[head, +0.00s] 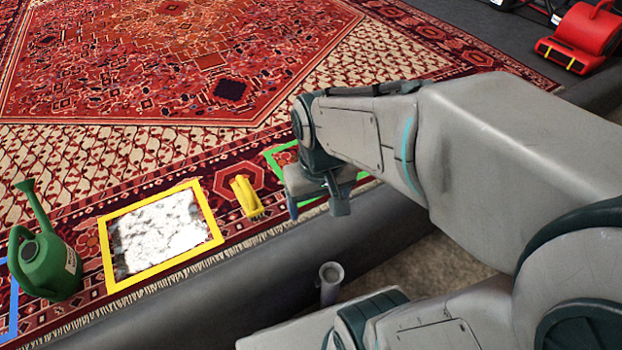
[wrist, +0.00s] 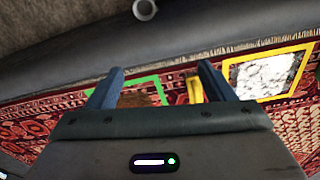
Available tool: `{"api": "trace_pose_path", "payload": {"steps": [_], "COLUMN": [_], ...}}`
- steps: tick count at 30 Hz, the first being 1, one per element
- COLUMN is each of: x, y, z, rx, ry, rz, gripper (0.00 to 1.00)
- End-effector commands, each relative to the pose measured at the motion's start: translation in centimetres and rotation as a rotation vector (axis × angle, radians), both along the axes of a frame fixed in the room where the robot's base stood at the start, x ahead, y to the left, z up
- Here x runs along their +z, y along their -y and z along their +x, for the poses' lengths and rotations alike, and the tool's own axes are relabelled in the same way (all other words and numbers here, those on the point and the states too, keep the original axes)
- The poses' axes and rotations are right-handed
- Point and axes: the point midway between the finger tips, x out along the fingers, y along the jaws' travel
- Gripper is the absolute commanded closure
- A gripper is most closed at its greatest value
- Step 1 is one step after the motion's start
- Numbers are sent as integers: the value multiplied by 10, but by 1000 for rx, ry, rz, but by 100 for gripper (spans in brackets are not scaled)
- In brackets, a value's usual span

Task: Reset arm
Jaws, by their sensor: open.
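My arm reaches in from the right in the head view and ends in my gripper (head: 316,204). The gripper points down above the near edge of the rug, over part of a green frame (head: 272,156). In the wrist view my gripper (wrist: 162,70) has its two blue-grey fingers wide apart, with nothing held between them. A yellow hand tool (head: 243,193) with a dark end lies on the rug, left of the gripper and apart from it. It also shows in the wrist view (wrist: 193,90), partly behind a finger.
A yellow frame (head: 212,222) surrounds a white foamy patch (head: 163,233). A green watering can (head: 48,262) stands left of it, by a blue frame (head: 13,300). A red blower (head: 583,38) sits at the back right.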

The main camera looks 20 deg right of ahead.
Motion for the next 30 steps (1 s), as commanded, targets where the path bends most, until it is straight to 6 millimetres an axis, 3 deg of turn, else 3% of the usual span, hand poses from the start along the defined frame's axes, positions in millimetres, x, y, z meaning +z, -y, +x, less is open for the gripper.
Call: {"api": "trace_pose_path", "payload": {"steps": [4, 12, 15, 20, 30], "x": [-1, -1, 8, 46, 147], "y": [2, 2, 1, -5, -24], "z": [-10, -11, -10, -6, 1], "rx": [-8, -8, -6, 5, 40], "ry": [8, 8, 11, 28, 79], "rz": [17, 17, 19, 28, 57], "gripper": [24, 24, 24, 24, 24]}}
